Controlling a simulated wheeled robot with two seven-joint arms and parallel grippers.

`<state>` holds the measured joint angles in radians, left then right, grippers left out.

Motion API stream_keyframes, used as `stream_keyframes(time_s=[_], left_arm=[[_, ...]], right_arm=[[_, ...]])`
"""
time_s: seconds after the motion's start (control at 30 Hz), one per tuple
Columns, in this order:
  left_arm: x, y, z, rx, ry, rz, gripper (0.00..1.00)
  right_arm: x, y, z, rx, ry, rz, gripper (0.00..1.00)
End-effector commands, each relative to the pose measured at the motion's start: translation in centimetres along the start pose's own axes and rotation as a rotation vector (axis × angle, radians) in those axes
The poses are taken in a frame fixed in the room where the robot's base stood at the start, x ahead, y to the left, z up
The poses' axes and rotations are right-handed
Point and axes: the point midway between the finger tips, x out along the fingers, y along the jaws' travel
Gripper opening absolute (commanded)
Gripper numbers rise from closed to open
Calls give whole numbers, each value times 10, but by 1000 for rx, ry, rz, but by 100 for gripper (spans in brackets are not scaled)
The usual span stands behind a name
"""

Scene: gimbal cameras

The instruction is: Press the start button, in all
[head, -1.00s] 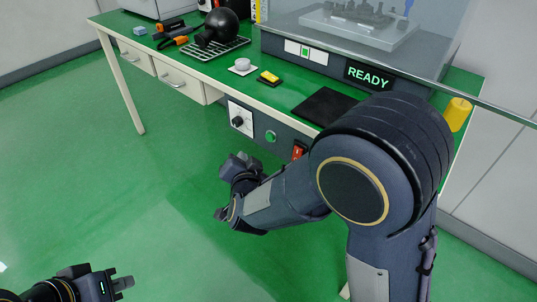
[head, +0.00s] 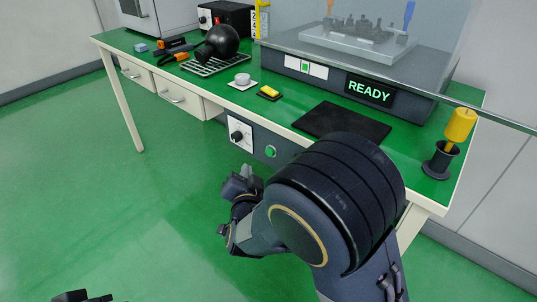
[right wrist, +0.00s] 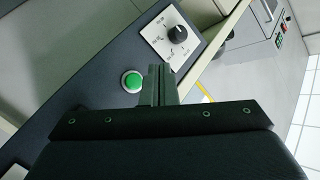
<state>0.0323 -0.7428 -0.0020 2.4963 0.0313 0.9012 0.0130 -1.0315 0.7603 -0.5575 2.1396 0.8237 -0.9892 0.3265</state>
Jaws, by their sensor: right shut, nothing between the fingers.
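The green round button (head: 270,151) sits on the dark panel under the bench's front edge, right of the dial plate. It also shows in the right wrist view (right wrist: 132,81), just left of my fingers. My right gripper (head: 245,172) is below and a little left of the button in the head view, apart from it. Its fingers (right wrist: 158,72) are shut and empty. Only a small part of my left gripper (head: 88,298) shows at the bottom left edge; its jaws cannot be made out.
A dial (head: 237,134) is left of the button. The bench (head: 205,83) carries a yellow-topped block (head: 269,92), a black mat (head: 342,121) and a machine with a READY display (head: 369,92). A yellow-handled tool (head: 460,125) stands in a dark holder at right. The floor in front is clear.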

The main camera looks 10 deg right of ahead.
Motion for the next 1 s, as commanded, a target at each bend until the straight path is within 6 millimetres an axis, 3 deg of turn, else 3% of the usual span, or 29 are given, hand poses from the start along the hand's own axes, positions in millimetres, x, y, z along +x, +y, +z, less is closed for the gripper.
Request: stream_keyframes(time_s=[0.4, 1.0], left_arm=[[11, -5, 6, 0, 0, 0, 0], [12, -5, 6, 0, 0, 0, 0]], right_arm=[[35, 26, -24, 2, 2, 1, 0], [38, 28, -28, -1, 0, -1, 0]])
